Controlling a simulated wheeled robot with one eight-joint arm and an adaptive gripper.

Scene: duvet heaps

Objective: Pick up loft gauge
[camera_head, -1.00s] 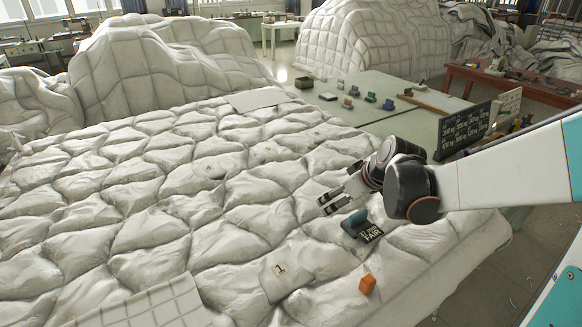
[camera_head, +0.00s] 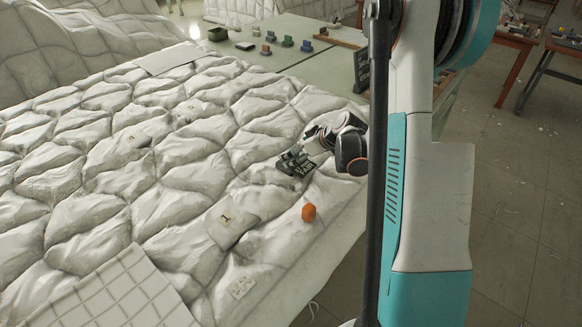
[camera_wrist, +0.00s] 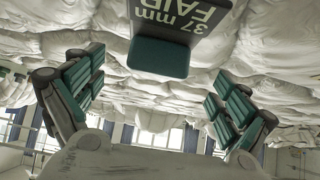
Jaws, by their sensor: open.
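The loft gauge is a dark plate lettered "37 mm FAIR" with a teal block on it. It lies on the quilted white duvet (camera_head: 170,200) near its right edge, and in the head view its plate (camera_head: 304,168) is partly hidden by my gripper (camera_head: 295,155). In the wrist view the gauge's teal block (camera_wrist: 160,58) is at the top middle, between and beyond my two spread fingers. My gripper also shows there (camera_wrist: 158,95), open with nothing between its pads. I cannot tell whether a finger touches the gauge.
Several small blocks stand on the pale green table (camera_head: 275,62) behind. A dark lettered board (camera_head: 361,71) stands at its right end.

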